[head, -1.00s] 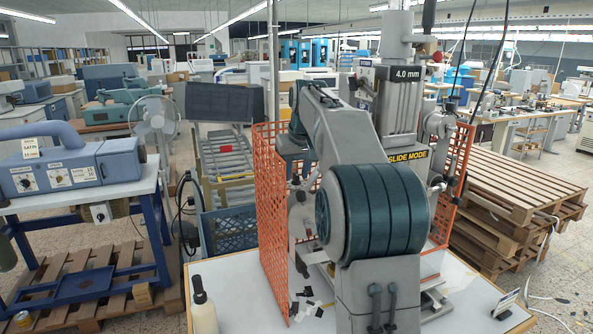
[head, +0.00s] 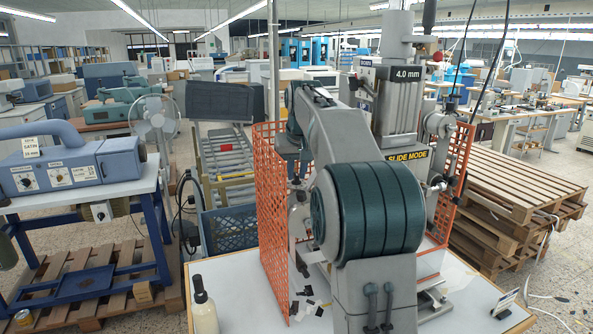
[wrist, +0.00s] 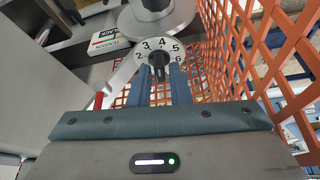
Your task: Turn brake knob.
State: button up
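In the wrist view, the brake knob (wrist: 158,67) is a black bar-shaped pointer on a white round dial with numbers from 2 to 6. It points up, near the 4. My gripper (wrist: 160,73) has two blue fingers, apart, just below the dial. The black bar shows between their tips, with no clear contact visible. In the head view, my gripper and the knob are hidden behind my arm and the machine parts. The stamping machine (head: 397,100) stands behind my arm.
An orange mesh guard (head: 270,215) stands left of my arm; it fills the right side of the wrist view (wrist: 250,60). A red-tipped piece (wrist: 98,101) is left of the fingers. A white bottle (head: 203,312) stands on the white table (head: 235,275).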

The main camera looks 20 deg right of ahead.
jog(key=shift+o, duration=0.9)
jog(key=d+v, duration=0.1)
jog(key=v, duration=1.2)
jog(key=shift+s+a+r, duration=0.2)
jog(key=shift+a+r, duration=0.2)
jog(key=shift+a, duration=0.1)
jog(key=shift+c, duration=0.3)
